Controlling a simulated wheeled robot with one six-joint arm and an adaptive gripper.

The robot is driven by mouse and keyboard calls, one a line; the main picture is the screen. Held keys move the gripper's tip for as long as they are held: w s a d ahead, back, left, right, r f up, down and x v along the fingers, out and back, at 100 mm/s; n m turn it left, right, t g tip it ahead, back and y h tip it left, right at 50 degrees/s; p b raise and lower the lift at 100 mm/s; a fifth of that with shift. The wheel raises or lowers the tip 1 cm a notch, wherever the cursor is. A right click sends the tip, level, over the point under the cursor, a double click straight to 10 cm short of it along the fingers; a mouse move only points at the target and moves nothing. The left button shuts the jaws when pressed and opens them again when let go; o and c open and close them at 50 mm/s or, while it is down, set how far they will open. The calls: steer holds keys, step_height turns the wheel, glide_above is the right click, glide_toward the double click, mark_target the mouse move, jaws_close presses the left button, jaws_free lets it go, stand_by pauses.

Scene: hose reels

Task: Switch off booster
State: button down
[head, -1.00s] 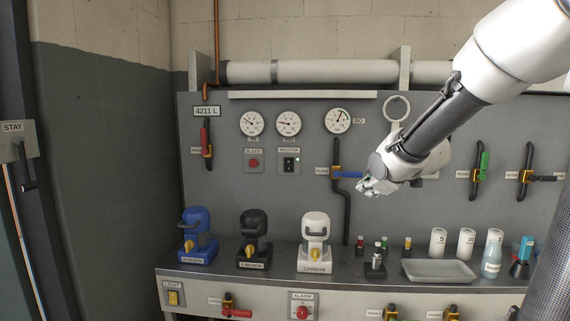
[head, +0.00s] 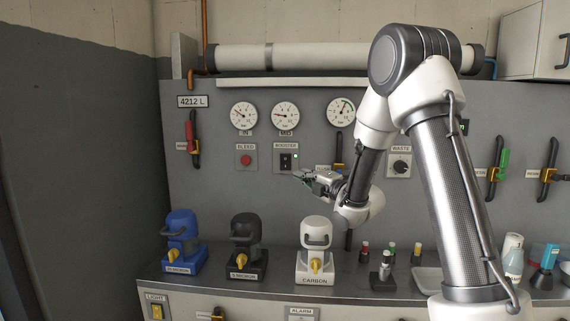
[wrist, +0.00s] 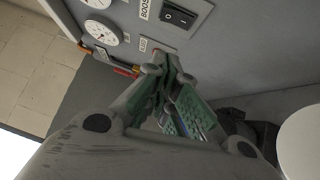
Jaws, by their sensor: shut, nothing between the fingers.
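In the wrist view the black rocker (wrist: 179,15) shows at the top, tilted in the picture. My gripper (head: 302,177) is just below and right of the switch plate in the head view, pointing left. In the wrist view its fingertips (wrist: 170,62) are together with nothing between them, apart from the rocker. Whether they touch the panel cannot be told.
The red bleed button (head: 245,160) is left of the switch, with gauges (head: 285,115) above. Blue (head: 181,238), black (head: 247,243) and white (head: 316,235) filter housings stand on the shelf below. The waste knob (head: 400,166) is to the right.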

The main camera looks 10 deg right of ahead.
mark_target(286, 162)
steer(key=w+d+x, duration=0.1)
steer(key=d+x, duration=0.1)
steer(key=x, duration=1)
steer(key=shift+w, duration=0.45)
steer(key=shift+d+r, duration=0.1)
steer(key=shift+r, duration=0.05)
steer(key=shift+w+r, duration=0.15)
steer(key=shift+w, duration=0.1)
